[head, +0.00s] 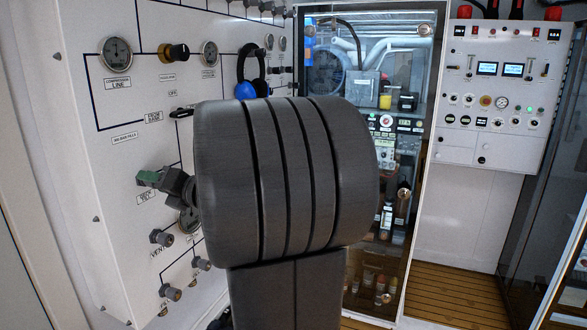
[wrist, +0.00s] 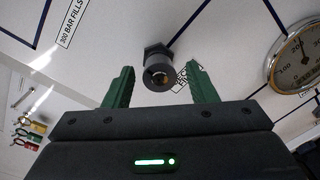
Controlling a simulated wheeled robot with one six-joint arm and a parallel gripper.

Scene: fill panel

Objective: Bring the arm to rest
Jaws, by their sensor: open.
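My gripper (head: 150,178) is in front of the white panel (head: 115,200) at the left of the head view, partly hidden by my bulky grey arm. In the wrist view my gripper (wrist: 161,84) is open, with its two green fingers apart. A dark hex fitting (wrist: 157,58) with a brass-coloured opening shows between and beyond the fingertips. I see nothing held. I cannot tell whether a finger touches the fitting.
A gauge (wrist: 301,60) is right of the fingers. Several fittings (head: 161,238) stick out low on the panel. Blue ear defenders (head: 251,76) hang above my arm. A glass-fronted cabinet (head: 425,60) and control box (head: 500,90) stand beyond. Slatted floor (head: 465,225) shows clear at right.

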